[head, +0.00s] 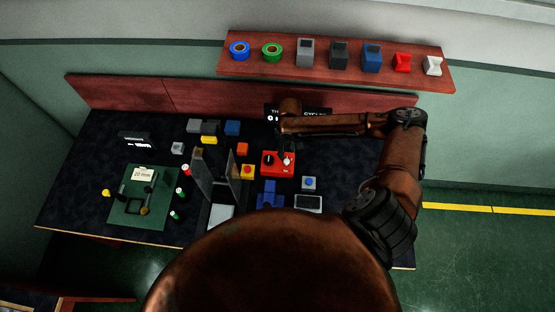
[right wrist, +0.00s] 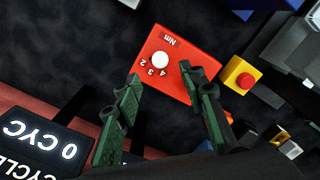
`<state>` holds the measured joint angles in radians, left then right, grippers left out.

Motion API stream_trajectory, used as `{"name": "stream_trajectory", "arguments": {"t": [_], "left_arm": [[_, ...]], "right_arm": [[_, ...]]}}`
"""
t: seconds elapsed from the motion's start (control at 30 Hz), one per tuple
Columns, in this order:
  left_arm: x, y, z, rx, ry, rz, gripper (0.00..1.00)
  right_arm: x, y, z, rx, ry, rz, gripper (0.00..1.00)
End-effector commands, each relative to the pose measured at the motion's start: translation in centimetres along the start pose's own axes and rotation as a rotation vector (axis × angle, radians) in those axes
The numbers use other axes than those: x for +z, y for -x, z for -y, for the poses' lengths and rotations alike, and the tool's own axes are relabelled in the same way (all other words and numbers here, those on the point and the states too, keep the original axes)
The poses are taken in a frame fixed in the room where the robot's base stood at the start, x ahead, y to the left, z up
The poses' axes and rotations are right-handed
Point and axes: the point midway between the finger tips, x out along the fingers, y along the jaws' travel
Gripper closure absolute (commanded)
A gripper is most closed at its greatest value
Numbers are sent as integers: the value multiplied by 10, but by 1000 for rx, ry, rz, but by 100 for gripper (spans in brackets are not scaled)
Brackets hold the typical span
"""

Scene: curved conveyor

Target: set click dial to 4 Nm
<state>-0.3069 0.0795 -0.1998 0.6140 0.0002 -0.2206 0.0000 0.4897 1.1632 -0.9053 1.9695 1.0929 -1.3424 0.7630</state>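A red box (head: 270,169) stands near the middle of the workbench in the head view. In the right wrist view the red box (right wrist: 182,50) carries the white click dial (right wrist: 159,61), with the marks 2, 3 and 4 beside it and "Nm" printed near one edge. Which mark the dial is set to is too small to tell. My right gripper (right wrist: 168,76) is open, its two green fingers apart at the box's near side, with the dial just beyond the gap between the tips. In the head view my right gripper (head: 285,149) is over the box's back edge. My left gripper is not seen.
A yellow box with a red button (right wrist: 242,78) sits beside the red box. A black counter display (right wrist: 38,148) stands close by. Upright grey plates (head: 203,177) and a green mat (head: 130,213) lie to the left. A blue-button box (head: 309,183) is to the right.

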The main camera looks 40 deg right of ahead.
Motion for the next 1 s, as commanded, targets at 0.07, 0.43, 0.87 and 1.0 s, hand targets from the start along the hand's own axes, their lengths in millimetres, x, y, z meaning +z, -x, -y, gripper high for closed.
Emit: {"name": "stream_trajectory", "arguments": {"t": [0.07,0.43,0.87,1.0], "left_arm": [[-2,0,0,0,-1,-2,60],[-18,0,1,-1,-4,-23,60],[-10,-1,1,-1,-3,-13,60],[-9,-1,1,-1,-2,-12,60]], "right_arm": [[1,-8,-1,1,-10,3,63],[-1,-62,1,0,-5,0,63],[-1,-75,0,1,-3,-1,63],[-1,-75,0,1,-3,-1,71]]}}
